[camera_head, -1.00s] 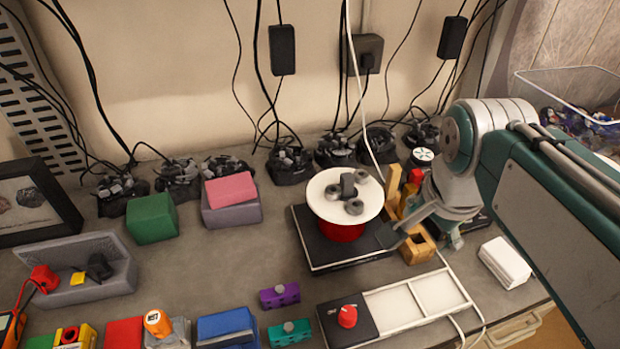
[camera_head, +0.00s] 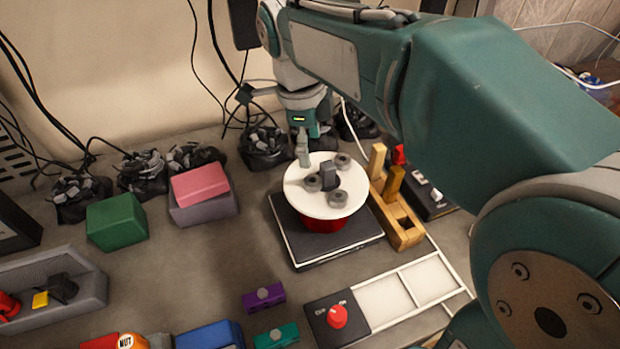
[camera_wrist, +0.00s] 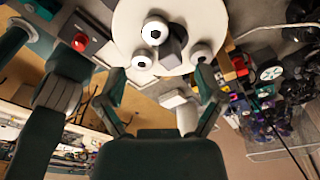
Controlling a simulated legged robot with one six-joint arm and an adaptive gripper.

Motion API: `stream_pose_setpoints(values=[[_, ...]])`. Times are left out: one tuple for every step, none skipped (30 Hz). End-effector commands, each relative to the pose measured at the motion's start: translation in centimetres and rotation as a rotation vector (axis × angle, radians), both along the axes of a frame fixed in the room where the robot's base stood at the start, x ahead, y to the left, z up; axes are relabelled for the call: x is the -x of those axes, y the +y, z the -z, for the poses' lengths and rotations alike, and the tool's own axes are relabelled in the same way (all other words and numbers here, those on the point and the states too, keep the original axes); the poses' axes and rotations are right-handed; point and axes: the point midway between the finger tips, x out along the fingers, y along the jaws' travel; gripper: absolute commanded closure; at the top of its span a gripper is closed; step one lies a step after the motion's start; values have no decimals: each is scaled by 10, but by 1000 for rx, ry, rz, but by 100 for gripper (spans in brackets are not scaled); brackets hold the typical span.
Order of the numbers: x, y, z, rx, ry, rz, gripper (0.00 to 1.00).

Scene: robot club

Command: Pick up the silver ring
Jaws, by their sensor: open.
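A round white disc (camera_head: 298,197) on a red base (camera_head: 325,224) holds three grey, silver-looking rings: one at the left (camera_head: 312,183), one at the front (camera_head: 337,198) and one at the back (camera_head: 342,161). They look alike, so I cannot tell which one is meant. A dark grey block (camera_head: 328,174) stands among them. In the wrist view the rings show dark holes, the largest near the top (camera_wrist: 155,31). My gripper (camera_head: 303,157) is over the disc's back edge in the head view. In the wrist view my gripper (camera_wrist: 160,84) is open and empty, its fingers apart below the rings.
The disc stands on a black square platform (camera_head: 350,243). A wooden holder (camera_head: 402,226) stands close on its right. Black bundles with cables (camera_head: 264,147) line the wall behind. A pink block (camera_head: 200,184) and green block (camera_head: 117,221) stand left. Bare bench lies between the blocks and platform.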

Motion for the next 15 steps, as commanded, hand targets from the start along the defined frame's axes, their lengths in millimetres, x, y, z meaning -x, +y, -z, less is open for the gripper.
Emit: stream_pose_setpoints(values=[[1, 0, 8, 2, 3, 0, 13], [1, 0, 12, 2, 3, -1, 13], [1, 0, 16, 3, 2, -1, 13], [1, 1, 18, 2, 2, -2, 13], [1, 1, 20, 3, 1, -2, 13], [1, 1, 23, 3, 1, -2, 13], [2, 1, 25, 3, 1, -2, 13], [2, 0, 28, 2, 2, -2, 13], [3, 0, 34, 3, 3, -3, 13], [4, 0, 39, 3, 3, -3, 13], [5, 0, 43, 3, 3, -3, 13], [6, -1, 50, 3, 3, -3, 13], [7, -1, 55, 3, 3, -2, 13], [7, -1, 59, 3, 2, -2, 13], [7, -2, 64, 2, 2, -2, 13]])
